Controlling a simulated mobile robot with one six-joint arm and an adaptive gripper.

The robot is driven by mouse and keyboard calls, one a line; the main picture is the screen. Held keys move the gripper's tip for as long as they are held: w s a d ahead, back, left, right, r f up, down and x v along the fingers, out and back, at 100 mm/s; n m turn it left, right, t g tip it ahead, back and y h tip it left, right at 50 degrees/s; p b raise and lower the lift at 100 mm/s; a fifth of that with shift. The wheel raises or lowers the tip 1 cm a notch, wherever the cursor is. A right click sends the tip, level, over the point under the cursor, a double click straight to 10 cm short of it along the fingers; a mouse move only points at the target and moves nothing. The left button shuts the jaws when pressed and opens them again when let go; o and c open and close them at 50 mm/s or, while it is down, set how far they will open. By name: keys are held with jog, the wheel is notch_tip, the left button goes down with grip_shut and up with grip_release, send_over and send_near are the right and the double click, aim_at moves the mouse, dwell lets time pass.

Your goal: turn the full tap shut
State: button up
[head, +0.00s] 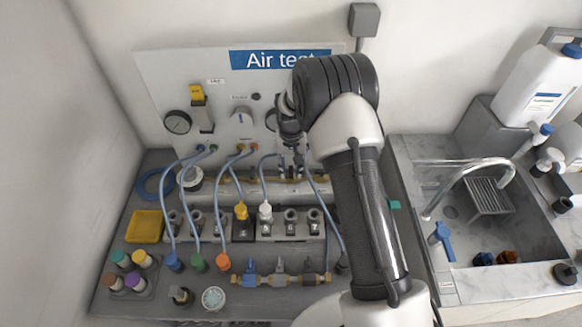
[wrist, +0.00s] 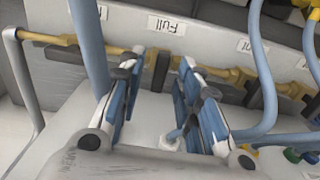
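In the wrist view the label reading "Full" (wrist: 167,25) appears upside down on the pale panel. Below it on the brass pipe (wrist: 212,72) is the full tap, with a dark handle (wrist: 162,70) standing crosswise to the pipe. My gripper (wrist: 163,62) is open, with one blue-padded finger left of this handle and the other right of it. Gaps show on both sides, and I cannot tell any contact. In the head view my gripper (head: 290,160) is at the panel's foot by the brass pipe (head: 240,180), and my arm hides much there; the full tap cannot be made out.
Other dark tap handles sit along the pipe, left (wrist: 66,50) and right (wrist: 252,92). Blue hoses (wrist: 263,70) run close to the right finger, and another (wrist: 92,50) passes left. A row of numbered sockets (head: 290,222) stands in front, and a sink (head: 480,220) is at right.

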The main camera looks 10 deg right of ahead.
aim_at(291, 171)
notch_tip(291, 171, up, 12)
dwell(0.6)
jog(key=shift+s, duration=0.1)
dwell(0.4)
